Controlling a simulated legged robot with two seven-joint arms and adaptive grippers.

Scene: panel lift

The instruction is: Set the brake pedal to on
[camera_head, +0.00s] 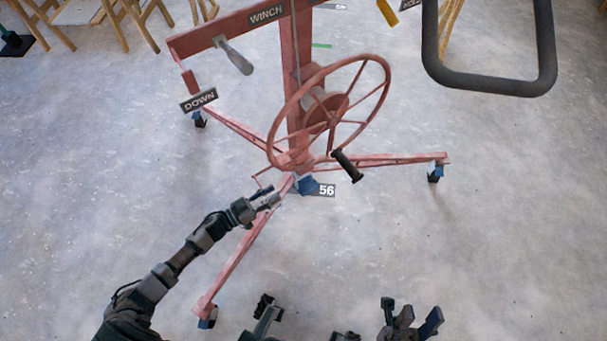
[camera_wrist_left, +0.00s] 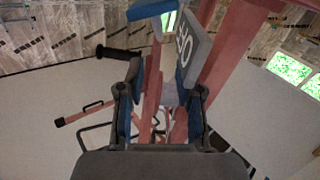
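The brake pedal appears to be the small blue piece (camera_head: 306,185) low on the red lift's base, beside a dark label (camera_head: 327,190) that I cannot read fully. In the left wrist view a blue piece (camera_wrist_left: 152,9) and a grey plate with white letters (camera_wrist_left: 188,48) show just beyond the fingers. My left gripper (camera_head: 268,196) is just left of the blue piece, close to the red base. In the wrist view its fingers (camera_wrist_left: 160,100) stand apart, with red bars behind the gap; contact cannot be told. My right gripper (camera_head: 411,318) is at the bottom edge, its prongs apart and empty.
The red panel lift (camera_head: 297,70) stands on splayed legs (camera_head: 385,160). Its large handwheel (camera_head: 331,112) with a black handle (camera_head: 346,166) overhangs the base. The grey floor (camera_head: 500,220) is clear on the right.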

